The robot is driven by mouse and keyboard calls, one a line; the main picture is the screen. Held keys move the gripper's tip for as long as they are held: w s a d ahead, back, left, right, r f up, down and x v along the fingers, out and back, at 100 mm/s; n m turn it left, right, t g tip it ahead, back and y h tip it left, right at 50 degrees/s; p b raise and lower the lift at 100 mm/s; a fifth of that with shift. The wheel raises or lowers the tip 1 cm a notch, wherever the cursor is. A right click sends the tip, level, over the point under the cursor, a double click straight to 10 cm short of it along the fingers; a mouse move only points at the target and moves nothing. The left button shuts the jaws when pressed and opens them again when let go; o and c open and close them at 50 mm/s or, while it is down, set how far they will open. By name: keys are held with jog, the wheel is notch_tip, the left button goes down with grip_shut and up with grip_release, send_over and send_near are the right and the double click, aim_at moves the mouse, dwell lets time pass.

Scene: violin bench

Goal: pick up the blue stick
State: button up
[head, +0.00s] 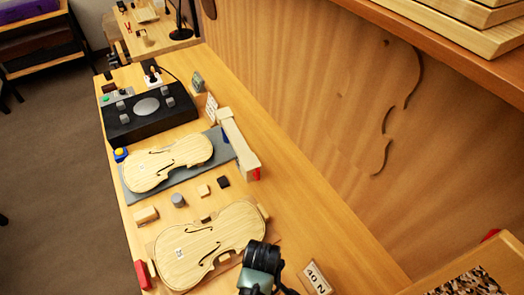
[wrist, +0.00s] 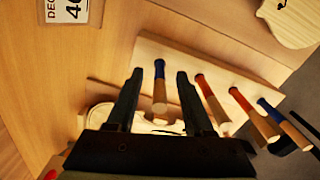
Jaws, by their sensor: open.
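A wooden stick with a blue end (wrist: 160,95) shows in the wrist view, in the gap between my open fingers. I cannot tell whether it is between them in depth or beyond them. A second stick with a blue end (wrist: 285,127) is at the far right. My gripper (wrist: 159,77) is open, with a dark finger on each side of the first blue-ended stick and touching neither side visibly. In the head view my gripper (head: 262,262) is at the bottom, over the near bench, and the sticks are hidden.
Two red-ended sticks (wrist: 213,103) (wrist: 252,117) stand between the blue-ended ones, by a pale wooden board (wrist: 178,55). A violin plate (head: 225,235) lies left of my arm.

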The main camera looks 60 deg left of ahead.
grip_shut()
dwell(0.4)
